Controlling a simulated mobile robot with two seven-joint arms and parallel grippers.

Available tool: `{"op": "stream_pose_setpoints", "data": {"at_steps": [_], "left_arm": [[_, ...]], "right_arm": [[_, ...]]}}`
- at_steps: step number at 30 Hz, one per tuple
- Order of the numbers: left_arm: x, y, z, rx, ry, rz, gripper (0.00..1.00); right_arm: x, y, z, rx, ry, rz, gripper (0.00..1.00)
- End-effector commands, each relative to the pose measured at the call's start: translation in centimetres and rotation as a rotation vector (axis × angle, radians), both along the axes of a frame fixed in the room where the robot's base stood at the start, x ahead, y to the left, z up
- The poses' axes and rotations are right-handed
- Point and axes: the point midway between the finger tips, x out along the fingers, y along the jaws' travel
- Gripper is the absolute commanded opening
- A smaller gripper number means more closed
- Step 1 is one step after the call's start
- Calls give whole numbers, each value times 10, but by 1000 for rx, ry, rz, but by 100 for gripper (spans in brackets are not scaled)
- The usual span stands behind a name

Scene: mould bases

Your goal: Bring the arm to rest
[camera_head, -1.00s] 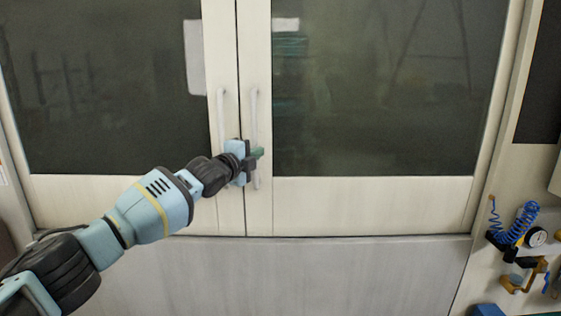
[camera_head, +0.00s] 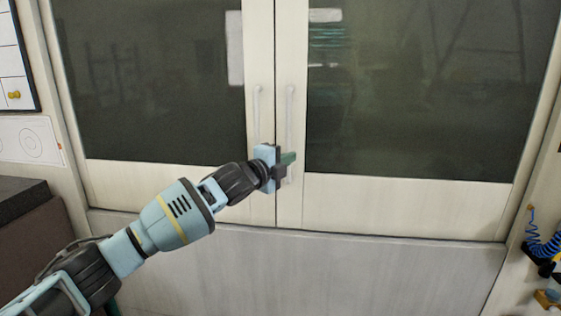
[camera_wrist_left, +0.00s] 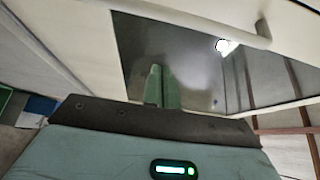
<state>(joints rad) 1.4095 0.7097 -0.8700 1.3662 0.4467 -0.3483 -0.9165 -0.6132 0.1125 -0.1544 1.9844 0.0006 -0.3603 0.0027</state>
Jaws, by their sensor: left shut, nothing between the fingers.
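My left arm comes in from the lower left in the head view. Its gripper (camera_head: 289,160) appears in front of the lower part of the cabinet door handles. In the left wrist view its green fingers (camera_wrist_left: 162,86) are together with nothing between them. The cabinet has two closed doors with dark glass panes; the right door (camera_head: 400,198) and left door (camera_head: 180,178) meet near the picture's middle. I cannot tell from the head view whether the gripper touches a handle. My right gripper is not in view.
Two pale vertical handles, the left one (camera_head: 257,115) and the right one (camera_head: 290,110), stick out from the doors. A dark-topped block (camera_head: 30,230) stands at the left. A blue coiled hose (camera_head: 543,243) hangs at the right edge. A pale panel lies below the doors.

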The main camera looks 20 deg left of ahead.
Motion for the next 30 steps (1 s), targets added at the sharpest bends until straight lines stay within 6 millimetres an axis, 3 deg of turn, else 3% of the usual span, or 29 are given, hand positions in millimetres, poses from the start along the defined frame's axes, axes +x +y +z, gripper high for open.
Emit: {"op": "stream_pose_setpoints", "data": {"at_steps": [9,23,26,30], "left_arm": [[-25,7,0,0,0,0,0],[-28,5,-4,-5,5,-3,0],[-31,-5,-24,-32,35,-18,0],[-47,-32,-82,-124,120,-54,0]], "right_arm": [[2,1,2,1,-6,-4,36],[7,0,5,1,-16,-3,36],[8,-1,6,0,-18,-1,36],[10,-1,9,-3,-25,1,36]]}}
